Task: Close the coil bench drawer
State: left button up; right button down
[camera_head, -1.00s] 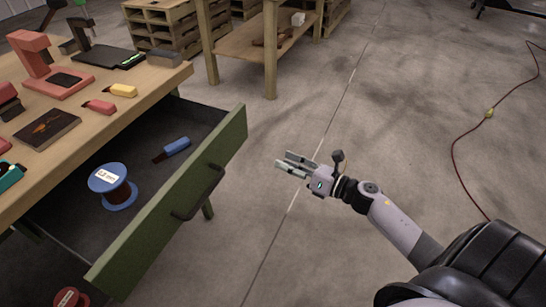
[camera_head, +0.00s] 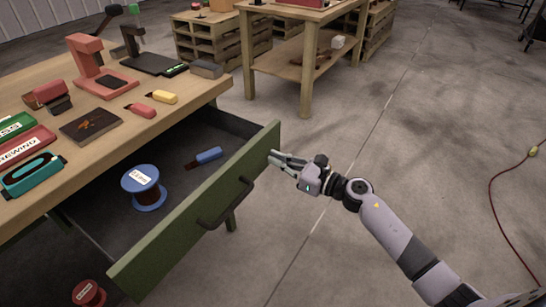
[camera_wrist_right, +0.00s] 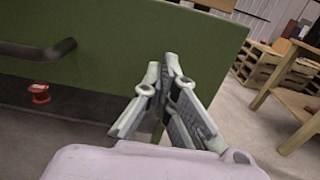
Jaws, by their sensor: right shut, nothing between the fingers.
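The coil bench drawer stands pulled out, with a green front (camera_head: 160,250) and a dark bar handle (camera_head: 226,206). Inside lie a blue wire spool (camera_head: 143,187) and a blue-handled tool (camera_head: 207,156). My right gripper (camera_head: 272,158) is shut and empty, at the outer face of the drawer front near its far end. In the right wrist view the shut fingertips (camera_wrist_right: 168,62) point at the green front (camera_wrist_right: 115,55), with the handle (camera_wrist_right: 38,50) to the left. I cannot tell whether the fingertips touch the front. My left gripper is not in view.
The wooden bench top (camera_head: 150,125) holds a red stand (camera_head: 95,65), a black device (camera_head: 155,62) and several small tools. A second table (camera_head: 290,70) and pallets stand behind. A red spool (camera_head: 88,293) sits below the drawer.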

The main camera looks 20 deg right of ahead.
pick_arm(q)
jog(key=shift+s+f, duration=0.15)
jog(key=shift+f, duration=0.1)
pick_arm(e)
jog(key=shift+x, duration=0.8)
jog(key=shift+w, duration=0.1)
